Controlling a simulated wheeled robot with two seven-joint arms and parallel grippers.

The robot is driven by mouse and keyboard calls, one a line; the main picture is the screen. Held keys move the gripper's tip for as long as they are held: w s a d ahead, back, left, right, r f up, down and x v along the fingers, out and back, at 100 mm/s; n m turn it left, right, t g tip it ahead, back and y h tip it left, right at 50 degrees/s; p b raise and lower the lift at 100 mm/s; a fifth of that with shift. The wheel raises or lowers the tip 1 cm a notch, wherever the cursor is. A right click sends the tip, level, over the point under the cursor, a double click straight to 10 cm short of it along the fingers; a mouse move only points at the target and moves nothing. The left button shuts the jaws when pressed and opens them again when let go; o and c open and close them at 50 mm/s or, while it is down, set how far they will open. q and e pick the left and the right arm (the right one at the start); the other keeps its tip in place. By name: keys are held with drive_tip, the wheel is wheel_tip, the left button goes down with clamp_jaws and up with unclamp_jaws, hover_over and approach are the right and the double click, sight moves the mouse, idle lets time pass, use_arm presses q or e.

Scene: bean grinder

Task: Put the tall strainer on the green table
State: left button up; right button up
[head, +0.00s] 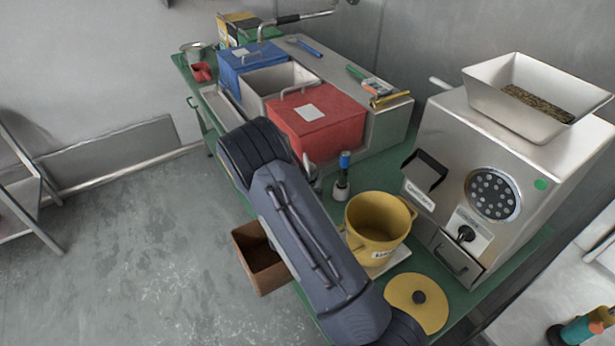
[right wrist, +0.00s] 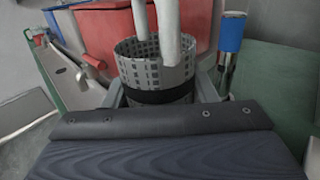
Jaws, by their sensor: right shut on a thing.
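The tall strainer (right wrist: 140,70) is a grey perforated metal cylinder with a black band, seen in the right wrist view. My right gripper (right wrist: 158,95) is shut on it, with a finger on each side. Two pale rods rise from the strainer's mouth. Its base is hidden, so I cannot tell whether it touches anything. In the head view my right forearm hides most of the gripper and strainer beside the red box. The green table (head: 512,262) runs under the equipment, and its surface also shows in the right wrist view (right wrist: 268,75). My left gripper is not in view.
The red box (head: 325,128) and blue box (head: 250,62) stand in the metal unit. A blue-topped tool (head: 343,178) stands upright near the yellow pot (head: 378,220). A yellow lid (head: 405,300), the grinder (head: 455,170) and a brown open box (head: 258,262) are nearby.

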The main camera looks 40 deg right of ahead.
drive_tip(key=o, duration=1.3)
drive_tip(key=shift+r+p, duration=0.2)
drive_tip(key=shift+p, duration=0.1)
drive_tip(key=shift+s+a+f, duration=0.15)
drive_tip(key=shift+s+a, duration=0.05)
drive_tip(key=shift+a, duration=0.1)
drive_tip(key=b+v, duration=0.2)
drive_tip(key=v, duration=0.9)
drive_tip(key=shift+s+a+b, duration=0.15)
drive_tip(key=shift+b, duration=0.2)
